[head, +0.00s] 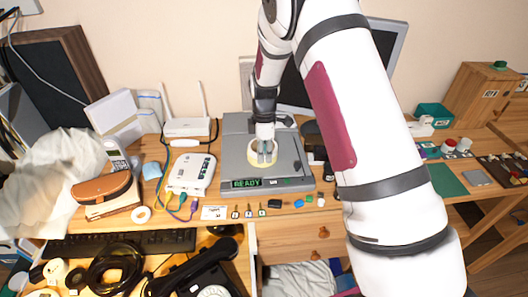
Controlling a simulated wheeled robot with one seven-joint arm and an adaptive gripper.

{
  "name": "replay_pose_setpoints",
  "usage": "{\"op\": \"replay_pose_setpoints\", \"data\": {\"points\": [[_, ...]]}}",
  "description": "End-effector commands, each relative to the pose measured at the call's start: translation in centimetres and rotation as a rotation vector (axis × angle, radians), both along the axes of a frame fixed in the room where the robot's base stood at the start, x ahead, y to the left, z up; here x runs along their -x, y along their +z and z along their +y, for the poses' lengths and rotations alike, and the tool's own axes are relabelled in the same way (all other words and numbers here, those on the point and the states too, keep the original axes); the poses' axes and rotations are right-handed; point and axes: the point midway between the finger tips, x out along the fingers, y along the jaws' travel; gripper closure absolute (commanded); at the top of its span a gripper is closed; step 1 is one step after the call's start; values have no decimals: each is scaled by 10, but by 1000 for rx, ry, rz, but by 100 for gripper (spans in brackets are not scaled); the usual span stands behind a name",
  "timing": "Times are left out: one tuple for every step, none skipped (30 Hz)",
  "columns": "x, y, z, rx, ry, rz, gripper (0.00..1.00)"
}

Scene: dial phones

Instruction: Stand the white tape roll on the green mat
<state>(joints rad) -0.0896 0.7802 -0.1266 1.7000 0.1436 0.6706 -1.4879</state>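A small white ring (141,214), which looks like a tape roll, lies flat on the desk below the brown pouch. A larger cream-white ring (250,160) sits on the grey machine with the READY display; I cannot tell which ring is the tape roll the task names. My gripper (264,156) points down at this larger ring, its fingertips appearing within the ring's outline. Whether the fingers touch it, or are open or shut, is too small to tell. The green mat (446,180) lies flat on the right part of the desk, partly behind my arm, with its visible part bare.
The grey machine (233,151) stands mid-desk, with small items along its front. A white router (191,175) with cables is left of it. A keyboard (120,243) and black telephone (195,272) lie in front. Small jars (449,145) stand behind the mat, and a grey square (477,177) lies beside it.

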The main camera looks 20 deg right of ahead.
Motion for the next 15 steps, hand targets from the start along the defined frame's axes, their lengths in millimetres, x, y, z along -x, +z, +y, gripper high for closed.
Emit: {"op": "replay_pose_setpoints", "data": {"points": [[0,0,0,0,0,0,97],[0,0,0,0,0,0,100],[0,0,0,0,0,0,100],[0,0,0,0,0,0,100],[0,0,0,0,0,0,100],[0,0,0,0,0,0,100],[0,0,0,0,0,0,100],[0,0,0,0,0,0,100],[0,0,0,0,0,0,100],[0,0,0,0,0,0,100],[0,0,0,0,0,0,100],[0,0,0,0,0,0,100],[0,0,0,0,0,0,100],[0,0,0,0,0,0,100],[0,0,0,0,0,-1,100]]}}
